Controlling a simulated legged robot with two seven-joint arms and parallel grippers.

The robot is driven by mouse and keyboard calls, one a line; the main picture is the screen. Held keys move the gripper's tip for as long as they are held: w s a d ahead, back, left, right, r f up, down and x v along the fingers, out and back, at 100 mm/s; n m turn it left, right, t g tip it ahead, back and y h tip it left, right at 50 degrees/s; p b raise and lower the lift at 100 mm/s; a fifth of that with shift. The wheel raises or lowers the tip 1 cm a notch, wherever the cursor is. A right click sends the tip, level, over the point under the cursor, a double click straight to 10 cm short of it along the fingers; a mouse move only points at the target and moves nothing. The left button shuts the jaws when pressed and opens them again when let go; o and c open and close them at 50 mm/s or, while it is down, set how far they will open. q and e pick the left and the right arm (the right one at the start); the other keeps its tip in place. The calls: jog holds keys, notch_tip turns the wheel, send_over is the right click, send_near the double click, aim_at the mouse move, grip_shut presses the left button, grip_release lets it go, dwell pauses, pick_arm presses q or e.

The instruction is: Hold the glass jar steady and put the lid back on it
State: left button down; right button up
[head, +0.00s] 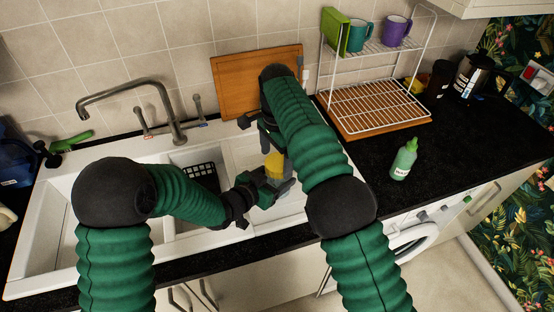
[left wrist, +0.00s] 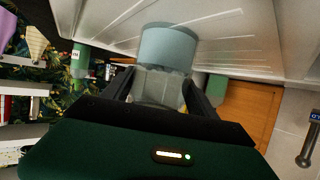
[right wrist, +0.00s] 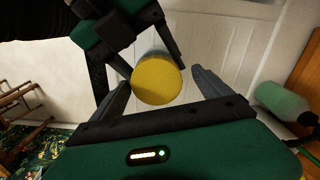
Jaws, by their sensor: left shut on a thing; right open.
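The yellow lid (right wrist: 157,82) sits at the top end of the glass jar (right wrist: 146,48) in the right wrist view; I cannot tell how firmly it is seated. My left gripper (head: 265,190) is shut around the jar, over the white sink; in the left wrist view the grey-blue jar (left wrist: 166,50) is between its fingers (left wrist: 160,95). My right gripper (right wrist: 160,82) is open above, with its fingers on either side of the lid.
A tall tap (head: 172,110) rises behind the sink (head: 45,222). A cutting board (head: 235,85) leans on the wall. A wire rack (head: 375,105) with mugs stands at right, and a green bottle (head: 404,160) stands on the black counter, which has free room (head: 450,155).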

notch_tip(320, 180, up, 3)
jog(key=shift+d+r, duration=0.1)
jog(key=shift+r, duration=0.1)
pick_arm(q)
jog(key=shift+a, duration=0.1)
pick_arm(e)
jog(key=shift+c, duration=0.3)
jog(key=n, duration=0.3)
jog(key=shift+w+r, duration=0.1)
jog(key=shift+r, duration=0.3)
jog(key=n, duration=0.2)
jog(key=r+n, duration=0.1)
jog(key=n, duration=0.2)
jog(key=shift+d+r, duration=0.1)
jog(key=n, duration=0.2)
jog(key=r+n, duration=0.1)
jog(key=n, duration=0.3)
jog(key=shift+r+n, duration=0.25)
jog(key=shift+n, duration=0.15)
jog(key=shift+f, duration=4)
